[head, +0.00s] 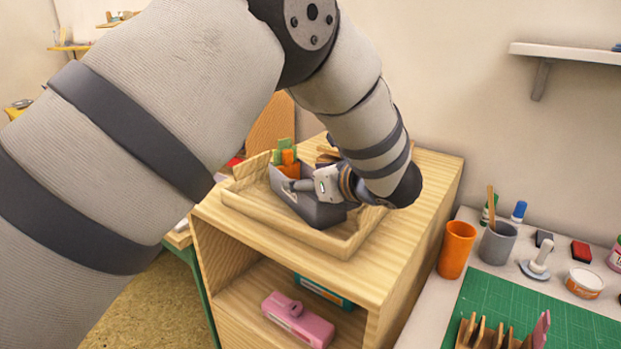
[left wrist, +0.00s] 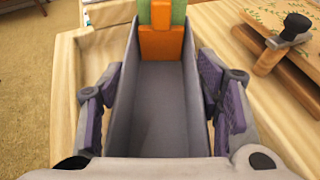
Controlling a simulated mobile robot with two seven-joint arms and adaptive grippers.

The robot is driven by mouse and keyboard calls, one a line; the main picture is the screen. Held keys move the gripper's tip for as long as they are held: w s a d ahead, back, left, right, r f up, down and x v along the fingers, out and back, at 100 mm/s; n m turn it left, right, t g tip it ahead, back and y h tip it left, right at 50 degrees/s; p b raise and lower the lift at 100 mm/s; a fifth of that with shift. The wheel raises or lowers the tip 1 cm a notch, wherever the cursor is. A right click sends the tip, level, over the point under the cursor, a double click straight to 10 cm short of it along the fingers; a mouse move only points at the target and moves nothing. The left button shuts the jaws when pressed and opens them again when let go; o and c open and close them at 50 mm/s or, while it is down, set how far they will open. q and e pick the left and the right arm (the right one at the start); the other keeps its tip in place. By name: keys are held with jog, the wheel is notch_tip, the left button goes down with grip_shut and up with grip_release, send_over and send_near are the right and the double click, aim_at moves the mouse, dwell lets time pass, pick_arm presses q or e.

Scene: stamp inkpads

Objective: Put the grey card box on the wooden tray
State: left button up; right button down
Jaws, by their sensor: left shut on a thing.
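The grey card box (head: 318,212) is long and open-topped, with orange and green cards standing at its far end. My left gripper (head: 304,186) is shut on it. In the left wrist view the fingers (left wrist: 163,100) lie along both side walls of the box (left wrist: 168,105), and its near floor is bare. The box is level, inside the outline of the wooden tray (head: 345,246), whose pale rim also shows in the left wrist view (left wrist: 66,85). Whether its underside touches the tray floor is hidden. My right gripper is not in view.
The tray stands on a wooden cabinet (head: 430,185) with a pink box (head: 297,318) on its shelf. The right-hand table holds an orange cup (head: 456,250), a grey cup (head: 497,244) and a green mat (head: 575,325).

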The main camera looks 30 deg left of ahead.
pick_arm(q)
jog(key=o, duration=1.2)
jog(key=shift+r, duration=0.15)
jog(key=v, duration=1.2)
